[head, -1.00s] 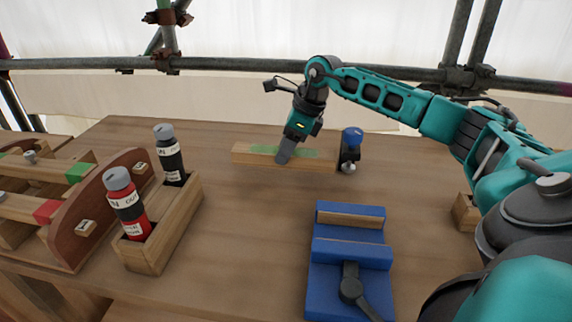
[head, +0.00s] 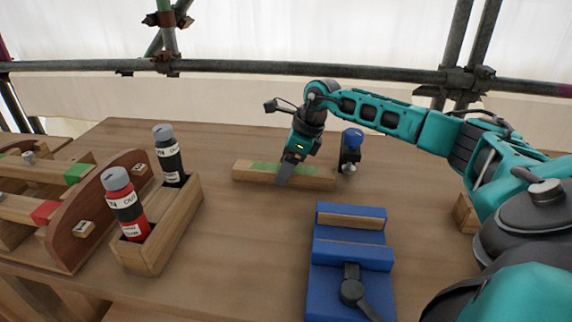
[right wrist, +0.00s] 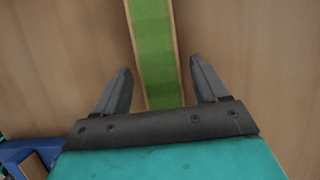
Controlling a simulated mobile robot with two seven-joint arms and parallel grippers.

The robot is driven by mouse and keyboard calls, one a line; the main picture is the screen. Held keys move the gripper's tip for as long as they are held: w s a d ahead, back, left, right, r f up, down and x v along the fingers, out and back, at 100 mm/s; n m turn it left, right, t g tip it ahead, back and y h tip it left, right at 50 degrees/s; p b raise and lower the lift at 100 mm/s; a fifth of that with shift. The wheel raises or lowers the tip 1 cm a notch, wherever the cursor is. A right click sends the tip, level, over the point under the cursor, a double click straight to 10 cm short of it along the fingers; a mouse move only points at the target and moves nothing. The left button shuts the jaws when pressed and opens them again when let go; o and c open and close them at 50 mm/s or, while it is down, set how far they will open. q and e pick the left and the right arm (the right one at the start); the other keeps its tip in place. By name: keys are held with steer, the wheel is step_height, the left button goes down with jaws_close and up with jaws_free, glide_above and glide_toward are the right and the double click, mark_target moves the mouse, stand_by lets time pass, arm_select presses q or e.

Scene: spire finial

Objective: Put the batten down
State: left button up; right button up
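The batten (head: 325,182), a pale wooden bar with a green strip on top, lies flat on the workbench toward the back. My right gripper (head: 283,182) is over its middle. In the right wrist view, the batten (right wrist: 155,60) runs between the fingers of my right gripper (right wrist: 160,75). The fingers are open, with a gap on each side of the batten. The batten's near end is hidden behind the gripper body in that view. My left gripper is not in view.
A blue-topped tool (head: 351,150) stands just beyond the batten's right end. A blue vise (head: 350,255) is in front. A wooden holder (head: 170,232) with a red bottle and a black bottle stands left, beside a curved wooden frame (head: 95,215). The bench (head: 245,230) between is clear.

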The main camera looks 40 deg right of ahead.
steer(key=shift+d+r, duration=0.1)
steer(key=shift+r, duration=0.35)
arm_select(q)
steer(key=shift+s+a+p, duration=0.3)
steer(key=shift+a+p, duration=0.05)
steer(key=shift+p, duration=0.4)
arm_select(e)
steer(key=v, duration=1.1)
steer(key=shift+s+r, duration=0.15)
steer(key=shift+r, duration=0.1)
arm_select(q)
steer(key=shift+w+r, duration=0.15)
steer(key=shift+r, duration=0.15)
